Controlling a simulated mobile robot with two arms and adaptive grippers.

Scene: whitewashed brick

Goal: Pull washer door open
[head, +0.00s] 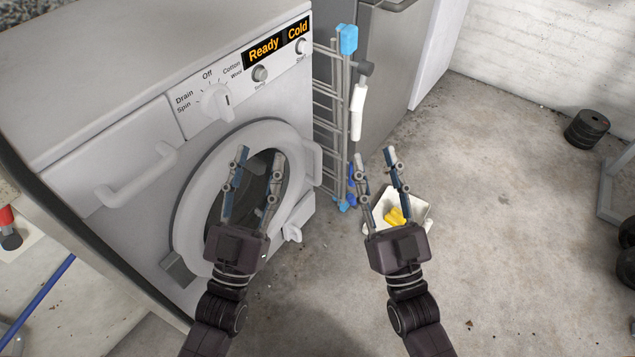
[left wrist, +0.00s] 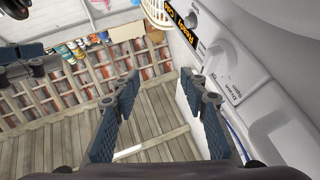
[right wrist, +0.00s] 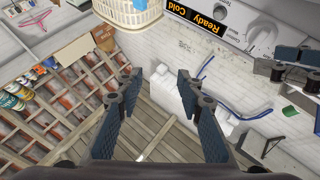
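The white washer (head: 90,75) stands at the left in the head view, with a display reading Ready and Cold. Its round door (head: 190,215) looks closed, with a handle (head: 313,163) on the right side of the ring. My left gripper (head: 259,153) is open and empty; in the head view it overlaps the door's dark glass. My right gripper (head: 376,158) is open and empty, to the right of the door handle and apart from it. In the left wrist view, the left fingers (left wrist: 160,82) are spread with nothing between them. The right fingers (right wrist: 159,80) are likewise spread.
A folded drying rack (head: 330,110) stands beside the washer, before a grey appliance (head: 393,60). A white container (head: 425,208) with yellow items is on the floor near my right gripper. Black weight plates (head: 587,128) lie at the far right. The concrete floor (head: 510,200) between is clear.

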